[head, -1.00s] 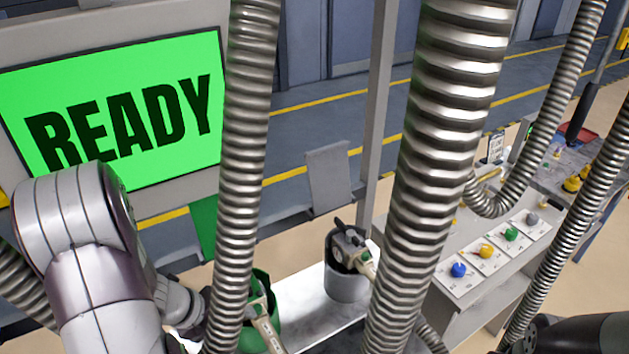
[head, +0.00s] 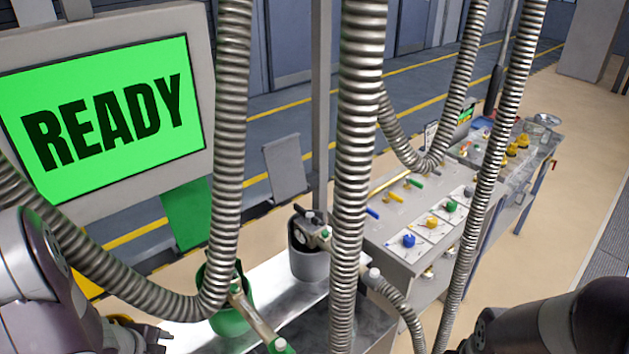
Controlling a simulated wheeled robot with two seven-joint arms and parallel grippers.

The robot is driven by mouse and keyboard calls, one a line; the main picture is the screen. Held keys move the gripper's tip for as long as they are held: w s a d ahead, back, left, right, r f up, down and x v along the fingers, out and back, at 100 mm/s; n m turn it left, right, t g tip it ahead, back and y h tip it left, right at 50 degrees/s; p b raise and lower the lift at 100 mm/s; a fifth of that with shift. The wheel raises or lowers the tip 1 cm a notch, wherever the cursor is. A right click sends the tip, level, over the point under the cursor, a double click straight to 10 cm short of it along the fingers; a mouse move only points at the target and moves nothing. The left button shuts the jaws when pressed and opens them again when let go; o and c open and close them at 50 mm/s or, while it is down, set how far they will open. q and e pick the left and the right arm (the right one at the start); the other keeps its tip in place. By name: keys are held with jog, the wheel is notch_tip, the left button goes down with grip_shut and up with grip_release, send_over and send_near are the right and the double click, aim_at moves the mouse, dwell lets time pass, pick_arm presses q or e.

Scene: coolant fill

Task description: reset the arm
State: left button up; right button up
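My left arm is at the lower left, and the dark end of my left gripper (head: 150,337) shows at the bottom edge, left of the green container (head: 232,318). Its fingers are too cut off to tell whether they are open or shut. My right arm comes in at the lower right corner. Its gripper is not visible. A green nozzle-like piece with a pale handle (head: 256,318) leans out of the green container. A grey container (head: 309,264) beside it holds another nozzle-like piece (head: 312,230).
Ribbed metal hoses (head: 357,150) hang across the view. A screen (head: 110,115) reads READY on green. A grey panel (head: 400,262) carries blue, yellow, green and grey knobs. A cluttered bench (head: 540,140) stands behind it. Open floor (head: 575,215) lies at right.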

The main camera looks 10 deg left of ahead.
pick_arm(q)
jog(key=s+d+f+n+g+b, duration=0.1)
jog(key=d+f+n+b, duration=0.1)
jog(key=d+n+b, duration=0.3)
jog(key=s+d+f+n+g+b, duration=0.1)
jog(key=d+f+n+g+b, duration=0.1)
jog(key=d+n+b, duration=0.4)
jog(key=d+n, duration=0.5)
jog(key=d, duration=0.1)
jog(key=shift+d+f+n+g, duration=0.2)
jog(key=shift+f+n+g, duration=0.05)
jog(key=shift+n+g, duration=0.05)
pick_arm(e)
notch_tip(320, 180, down, 11)
jog(key=s, duration=0.1)
pick_arm(q)
jog(key=shift+s, duration=0.1)
pick_arm(e)
jog(key=shift+s+r, duration=0.1)
